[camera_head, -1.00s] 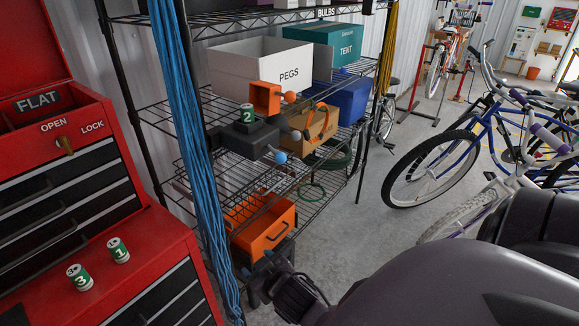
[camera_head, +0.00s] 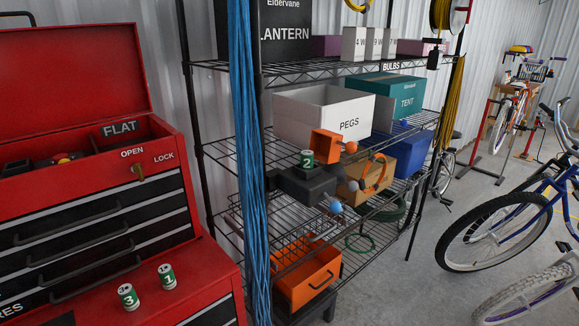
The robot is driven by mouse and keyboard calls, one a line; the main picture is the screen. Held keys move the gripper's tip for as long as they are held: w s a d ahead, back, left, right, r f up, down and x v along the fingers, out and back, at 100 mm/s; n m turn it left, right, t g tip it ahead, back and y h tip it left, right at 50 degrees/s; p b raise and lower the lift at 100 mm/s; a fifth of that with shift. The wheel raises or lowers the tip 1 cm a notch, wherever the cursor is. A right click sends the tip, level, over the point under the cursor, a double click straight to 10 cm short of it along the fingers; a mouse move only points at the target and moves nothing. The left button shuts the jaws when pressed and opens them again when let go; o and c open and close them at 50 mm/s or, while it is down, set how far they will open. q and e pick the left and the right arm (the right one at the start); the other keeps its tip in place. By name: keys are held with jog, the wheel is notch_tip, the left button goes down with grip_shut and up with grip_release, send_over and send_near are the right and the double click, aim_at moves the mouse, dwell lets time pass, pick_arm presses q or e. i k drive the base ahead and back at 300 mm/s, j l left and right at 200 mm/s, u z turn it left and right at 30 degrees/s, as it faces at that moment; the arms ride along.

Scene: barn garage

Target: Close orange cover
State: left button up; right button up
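An orange box-like cover (camera_head: 325,146) stands raised on the middle wire shelf, its hollow side showing, with an orange ball beside it at the right. It is at the back of a dark grey unit (camera_head: 303,185). A small green-and-white can marked 2 (camera_head: 307,159) stands on top of this unit. Blue and grey balls (camera_head: 335,207) show at the unit's front right. Neither of my grippers shows in the head view, so their state is hidden.
Blue cables (camera_head: 248,150) hang at the rack's front left. A white PEGS box (camera_head: 322,117) and a cardboard box (camera_head: 398,168) flank the unit. A red tool chest (camera_head: 90,130), cans 1 and 3, and bicycles (camera_head: 505,225) stand around.

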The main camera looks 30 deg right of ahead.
aim_at(327, 145)
jog(key=z, duration=1.35)
